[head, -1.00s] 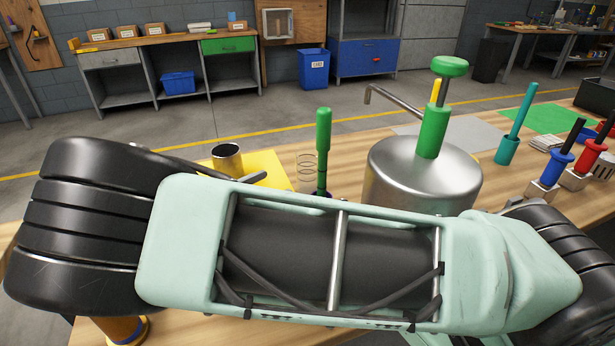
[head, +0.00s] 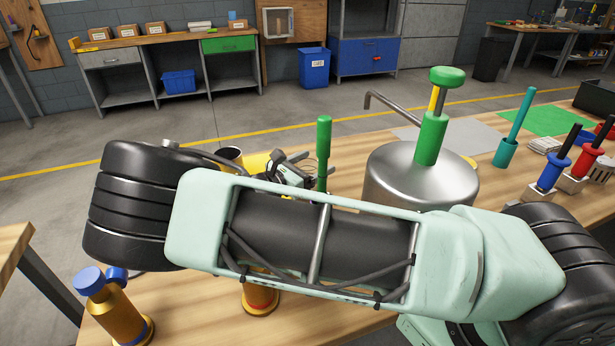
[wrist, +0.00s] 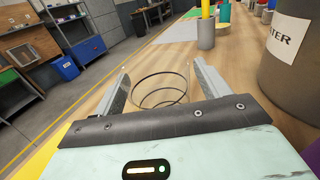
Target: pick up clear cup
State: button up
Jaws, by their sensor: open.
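The clear cup (wrist: 160,92) shows in the wrist view as thin dark rings with a see-through wall. It stands on the wooden table between my two fingers, with the fingers on either side. My gripper (wrist: 161,70) is open. Whether either finger touches the cup, I cannot tell. In the head view my gripper (head: 292,170) is small and partly behind my arm, left of the green-handled tool (head: 323,150). The cup is hardly discernible there.
A silver tank (head: 420,190) with a green pump stands right of my gripper. A labelled container (wrist: 292,60) rises close on the right in the wrist view. A gold bottle (head: 118,310) with a blue cap stands at the front left.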

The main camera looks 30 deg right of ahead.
jog(key=shift+d, duration=0.15)
jog(key=c, duration=1)
jog(key=shift+c, duration=0.2)
jog(key=shift+r, duration=0.1)
